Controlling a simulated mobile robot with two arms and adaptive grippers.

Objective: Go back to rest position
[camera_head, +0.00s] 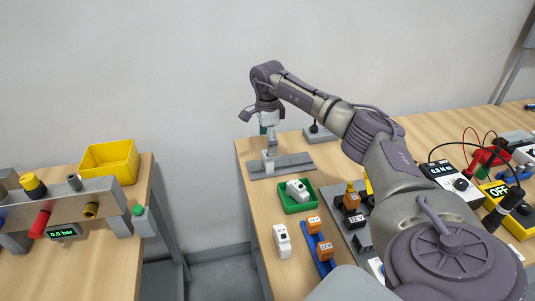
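My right arm comes in from the lower right and reaches to the back left corner of the right table. My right gripper (268,122) points down there, above a grey metal plate (290,163) with a small light block (268,160) standing on it. A slim grey part shows between the gripper and this block; I cannot tell whether the gripper touches it. The fingers are too small and overlapped to tell open from shut. My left gripper is not in view.
A green tray (289,208) holds a white module. Another white module (282,241) and a blue rail (316,252) lie nearer. Multimeters (450,182) and cables stand right. The left table (110,262) carries a yellow bin (110,160) and a pressure fixture (105,197). A gap separates the tables.

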